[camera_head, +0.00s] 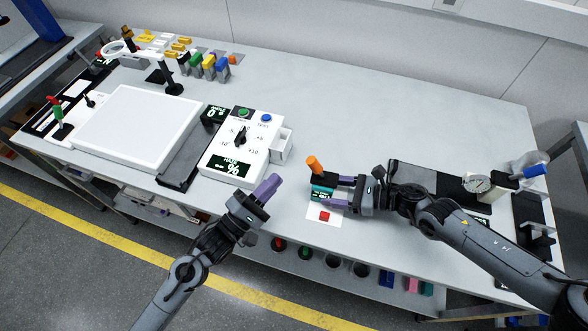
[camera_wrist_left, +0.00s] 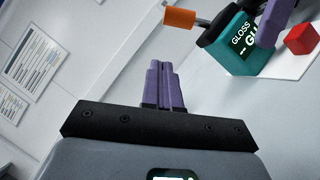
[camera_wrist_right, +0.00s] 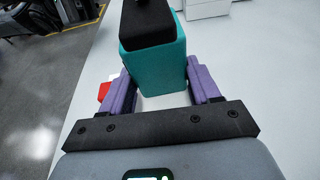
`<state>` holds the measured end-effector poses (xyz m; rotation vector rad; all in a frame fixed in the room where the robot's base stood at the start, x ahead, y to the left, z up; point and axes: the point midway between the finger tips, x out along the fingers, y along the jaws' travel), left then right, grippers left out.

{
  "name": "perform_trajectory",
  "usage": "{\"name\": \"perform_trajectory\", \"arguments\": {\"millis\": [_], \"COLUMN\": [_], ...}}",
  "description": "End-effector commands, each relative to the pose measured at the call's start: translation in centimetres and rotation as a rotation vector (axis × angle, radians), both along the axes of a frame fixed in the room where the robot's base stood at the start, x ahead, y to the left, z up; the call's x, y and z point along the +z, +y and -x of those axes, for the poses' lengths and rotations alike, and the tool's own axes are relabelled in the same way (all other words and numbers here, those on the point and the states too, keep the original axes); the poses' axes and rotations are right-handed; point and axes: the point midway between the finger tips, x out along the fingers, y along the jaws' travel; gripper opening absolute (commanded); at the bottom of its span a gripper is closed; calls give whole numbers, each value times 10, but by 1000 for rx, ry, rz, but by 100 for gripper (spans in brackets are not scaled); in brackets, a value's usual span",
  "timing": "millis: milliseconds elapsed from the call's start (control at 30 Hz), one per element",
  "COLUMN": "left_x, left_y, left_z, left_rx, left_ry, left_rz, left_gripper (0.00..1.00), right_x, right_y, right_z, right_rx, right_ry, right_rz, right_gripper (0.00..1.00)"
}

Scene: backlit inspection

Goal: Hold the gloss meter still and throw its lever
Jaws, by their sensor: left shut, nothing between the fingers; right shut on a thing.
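The gloss meter (camera_head: 322,191) is a small teal block with a dark display, near the table's front edge in the head view. Its lever (camera_head: 314,165) has an orange end and stands up above it. My right gripper (camera_head: 324,192) is shut on the meter, with purple fingers on both sides of the teal body (camera_wrist_right: 152,65) in the right wrist view. My left gripper (camera_head: 272,184) is shut and empty, left of the meter and apart from it. The left wrist view shows its closed fingers (camera_wrist_left: 160,75), the meter's GLOSS label (camera_wrist_left: 240,48) and the orange lever end (camera_wrist_left: 180,18).
A white haze panel with a knob (camera_head: 240,137) and a white open box (camera_head: 281,146) stand to the left. The table behind the meter is clear.

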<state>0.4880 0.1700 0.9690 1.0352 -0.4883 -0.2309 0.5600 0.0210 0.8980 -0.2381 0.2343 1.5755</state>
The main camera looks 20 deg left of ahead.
Motion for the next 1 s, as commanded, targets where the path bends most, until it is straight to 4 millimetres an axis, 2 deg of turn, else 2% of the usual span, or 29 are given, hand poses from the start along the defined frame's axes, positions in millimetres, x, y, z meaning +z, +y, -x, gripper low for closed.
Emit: {"name": "perform_trajectory", "arguments": {"millis": [167,300,500,1000], "left_x": [10,19,26,28], "left_y": [-13,-30,-42,-46], "left_z": [-29,-32,-36,-37], "left_rx": [1,-2,1,1], "left_ry": [-3,-1,0,1], "left_rz": [1,1,1,-1], "left_gripper": [0,0,0,0], "right_x": [1,1,1,1], "right_y": [0,0,0,0], "right_z": [0,0,0,0], "right_rx": [0,0,0,0], "right_ry": [-1,-1,-1,-1], "right_rz": [-1,-1,-1,-1], "right_gripper": [45,45,45,45]}}
